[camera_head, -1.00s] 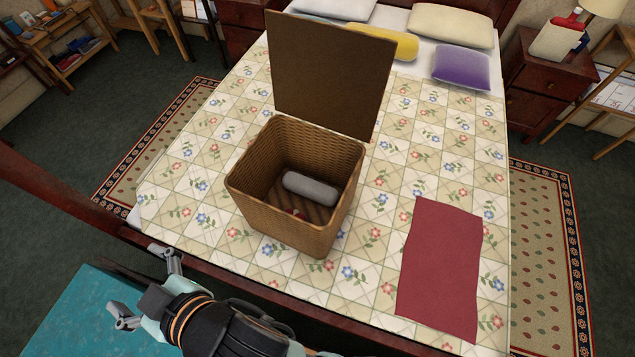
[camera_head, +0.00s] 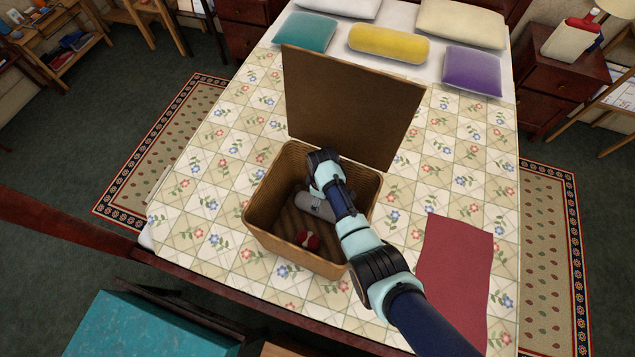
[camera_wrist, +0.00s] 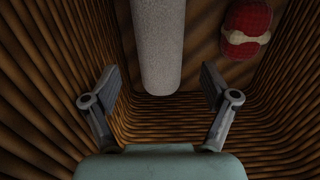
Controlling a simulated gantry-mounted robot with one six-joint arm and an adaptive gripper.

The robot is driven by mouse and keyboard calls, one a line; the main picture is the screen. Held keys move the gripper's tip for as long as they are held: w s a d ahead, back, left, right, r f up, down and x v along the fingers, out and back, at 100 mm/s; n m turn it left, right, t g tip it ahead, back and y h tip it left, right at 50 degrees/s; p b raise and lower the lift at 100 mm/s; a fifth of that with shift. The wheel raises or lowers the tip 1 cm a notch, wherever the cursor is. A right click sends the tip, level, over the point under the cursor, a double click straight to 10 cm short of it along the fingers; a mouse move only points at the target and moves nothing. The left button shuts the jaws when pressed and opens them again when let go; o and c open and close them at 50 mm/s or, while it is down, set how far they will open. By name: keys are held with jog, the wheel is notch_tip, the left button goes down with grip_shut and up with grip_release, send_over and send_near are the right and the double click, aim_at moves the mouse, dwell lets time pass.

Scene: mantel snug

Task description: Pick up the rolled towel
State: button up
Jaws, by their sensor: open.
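The rolled towel is a grey cylinder (camera_head: 314,206) lying on the floor of the open wicker basket (camera_head: 258,215). In the head view my arm covers part of it. My gripper (camera_wrist: 160,92) reaches down into the basket with its jaws open. In the wrist view the near end of the towel (camera_wrist: 158,48) lies between and just ahead of the two fingers, with a gap on each side. The fingertips do not appear to touch it. In the head view the fingers are mostly hidden by my arm and wrist.
A red and cream object (camera_head: 308,240) lies on the basket floor beside the towel. The ribbed basket walls (camera_wrist: 55,85) stand close around my gripper. The raised lid (camera_head: 350,105) stands at the back. A red cloth (camera_head: 455,260) lies flat on the bed to the right.

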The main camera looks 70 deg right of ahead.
aim_at(323, 205)
jog(key=shift+s+a+f+b, duration=0.1)
jog(key=shift+f+b, duration=0.15)
jog(key=shift+f, duration=0.4)
jog(key=shift+s+a+f+b, duration=0.1)
jog(key=shift+f+b, duration=0.15)
jog(key=shift+f, duration=0.4)
jog(key=f, duration=0.1)
jog(key=f+b, duration=0.1)
jog(key=f, duration=0.1)
jog(key=f+b, duration=0.1)
jog(key=shift+s+d+f, duration=0.15)
jog(key=shift+s+d, duration=0.05)
jog(key=shift+s, duration=0.1)
jog(key=shift+w+f, duration=0.1)
jog(key=shift+f, duration=0.25)
jog(key=c, duration=1.1)
